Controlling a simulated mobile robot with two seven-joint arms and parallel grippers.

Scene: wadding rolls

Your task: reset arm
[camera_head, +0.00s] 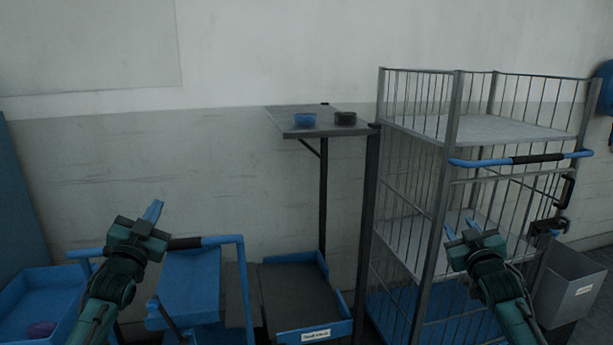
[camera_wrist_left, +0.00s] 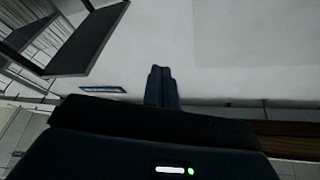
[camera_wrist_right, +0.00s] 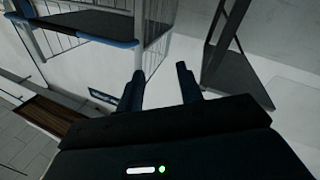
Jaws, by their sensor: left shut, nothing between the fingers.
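My left gripper (camera_head: 154,212) is raised at the lower left of the head view, in front of the blue cart. Its fingers are together and empty, and they also show closed in the left wrist view (camera_wrist_left: 160,84). My right gripper (camera_head: 460,225) is raised at the lower right, in front of the wire cage trolley. Its fingers stand apart with nothing between them, as the right wrist view also shows (camera_wrist_right: 160,88). Neither gripper appears to touch anything.
The wire cage trolley (camera_head: 457,130) stands right of centre. A small shelf (camera_head: 290,130) holds a blue bowl (camera_head: 305,120) and a dark bowl (camera_head: 345,119). A blue cart (camera_head: 190,280), a labelled blue bin (camera_head: 315,334) and a grey bin (camera_head: 565,290) stand low. A purple item (camera_head: 41,329) lies in a blue tray (camera_head: 50,285).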

